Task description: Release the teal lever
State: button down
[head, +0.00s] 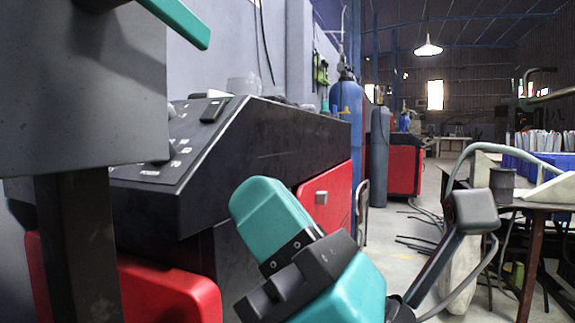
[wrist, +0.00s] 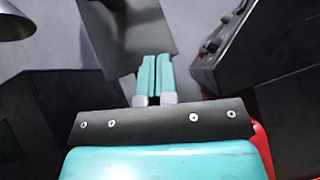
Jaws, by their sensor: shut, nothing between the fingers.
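The teal lever (head: 180,22) is a flat bar at the top left of the head view. It slants down to the right in front of a grey metal panel (head: 85,95).
A dark post (head: 75,250) carries the panel. A black and red machine (head: 265,140) with a sloped control face stands behind. A blue gas cylinder (head: 347,110) is further back. A metal table (head: 535,205) stands at the right. Open floor shows between machine and table.

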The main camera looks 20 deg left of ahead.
aim_at(141, 5)
jog(key=w+a+r+p, duration=0.3)
jog(key=a+r+p, duration=0.3)
jog(key=r+p, duration=0.3)
jog(key=shift+a+r, duration=0.15)
jog(key=shift+r, duration=0.55)
